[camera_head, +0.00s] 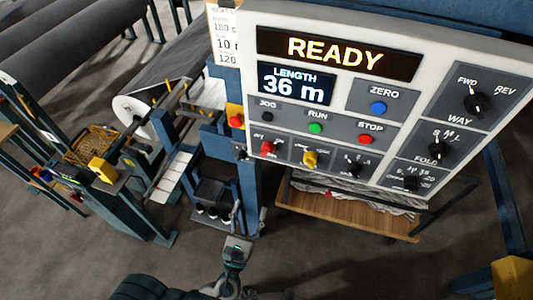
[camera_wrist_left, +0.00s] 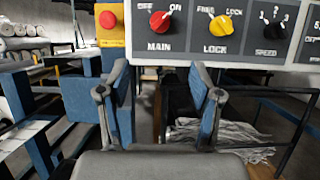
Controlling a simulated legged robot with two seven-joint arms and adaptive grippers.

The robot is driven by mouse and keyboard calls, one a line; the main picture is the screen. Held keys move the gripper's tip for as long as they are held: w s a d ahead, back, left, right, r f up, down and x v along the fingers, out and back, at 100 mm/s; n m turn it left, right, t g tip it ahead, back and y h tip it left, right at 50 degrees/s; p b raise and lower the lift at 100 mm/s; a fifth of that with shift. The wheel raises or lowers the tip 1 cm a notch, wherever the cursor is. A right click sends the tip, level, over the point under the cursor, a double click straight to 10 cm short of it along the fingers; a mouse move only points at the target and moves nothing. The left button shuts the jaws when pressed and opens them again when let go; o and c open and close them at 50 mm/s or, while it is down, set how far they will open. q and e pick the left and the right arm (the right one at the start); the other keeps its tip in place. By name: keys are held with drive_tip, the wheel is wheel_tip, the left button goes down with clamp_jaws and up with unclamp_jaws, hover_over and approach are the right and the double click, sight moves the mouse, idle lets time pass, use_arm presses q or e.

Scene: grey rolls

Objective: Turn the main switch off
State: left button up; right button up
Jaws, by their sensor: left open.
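The main switch (camera_head: 267,148) is a red knob on the lower left of the control panel (camera_head: 240,85). In the left wrist view the same red knob (camera_wrist_left: 160,21) sits above the label MAIN, between OFF on the left and ON on the right. Its pale mark seems to point up and right, towards ON. My left gripper (camera_wrist_left: 159,68) is open and empty, its two fingers apart below the knob and not touching it. In the head view the left gripper (camera_head: 237,246) is small, below the panel. My right gripper is not in view.
A yellow LOCK knob (camera_wrist_left: 215,24) is just right of the main switch. A red button on a yellow box (camera_wrist_left: 108,20) is to its left. The display (camera_head: 336,54) reads READY. A blue post (camera_head: 247,195) and wooden shelf (camera_head: 345,217) stand below the panel.

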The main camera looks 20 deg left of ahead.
sight(267, 150)
use_arm(q)
drive_tip(key=p+x, duration=0.5)
drive_tip(key=x, duration=1.1)
drive_tip(key=shift+w+f+p, duration=0.1)
drive_tip(key=shift+w+p, duration=0.2)
drive_tip(key=shift+p, duration=0.1)
drive_tip(key=c, duration=1.2)
